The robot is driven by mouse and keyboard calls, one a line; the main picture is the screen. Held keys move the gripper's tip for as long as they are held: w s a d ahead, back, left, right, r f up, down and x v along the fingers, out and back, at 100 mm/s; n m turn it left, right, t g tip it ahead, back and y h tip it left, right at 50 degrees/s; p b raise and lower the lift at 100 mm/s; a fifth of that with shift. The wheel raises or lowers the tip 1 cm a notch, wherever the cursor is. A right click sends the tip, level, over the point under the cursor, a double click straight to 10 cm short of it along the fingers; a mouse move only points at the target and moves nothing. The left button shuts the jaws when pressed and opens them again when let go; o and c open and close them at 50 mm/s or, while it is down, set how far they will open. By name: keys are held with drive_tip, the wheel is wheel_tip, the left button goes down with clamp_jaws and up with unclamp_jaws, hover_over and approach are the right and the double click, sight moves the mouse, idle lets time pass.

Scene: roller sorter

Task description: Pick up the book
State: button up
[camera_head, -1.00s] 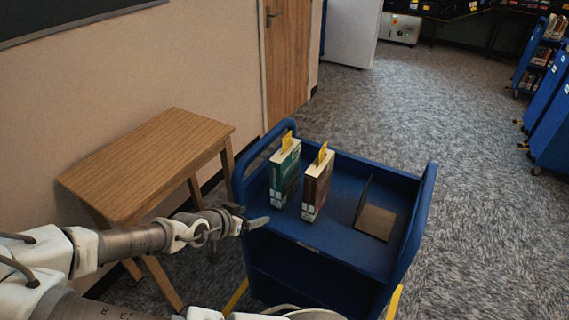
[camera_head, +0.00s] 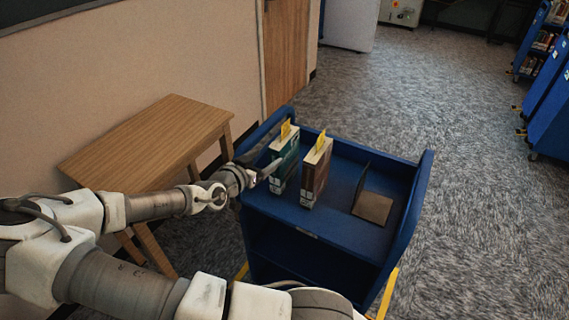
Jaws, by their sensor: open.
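Two books stand upright on the top shelf of a blue cart (camera_head: 335,235). The left one is a teal book (camera_head: 285,163) and the right one is a brown book (camera_head: 316,174). Each has a yellow slip sticking up from its top. My gripper (camera_head: 268,170) is at the cart's left side, with its fingers at the teal book's near left side. The fingers are open and small in the picture. I cannot tell whether they touch the book or lie around it.
A metal bookend (camera_head: 372,206) stands on the cart to the right of the books. A wooden table (camera_head: 148,143) is at the left against the wall. More blue carts (camera_head: 550,115) line the far right. The carpet (camera_head: 480,220) right of the cart is clear.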

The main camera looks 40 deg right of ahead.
sight(271, 155)
drive_tip(key=x, duration=0.5)
drive_tip(key=shift+d+f, duration=0.1)
drive_tip(key=shift+d, duration=0.15)
drive_tip(key=shift+s+f+x, duration=0.15)
drive_tip(key=shift+x, duration=1.15)
drive_tip(key=shift+s+f+x, duration=0.15)
drive_tip(key=shift+x, duration=1.15)
clamp_jaws()
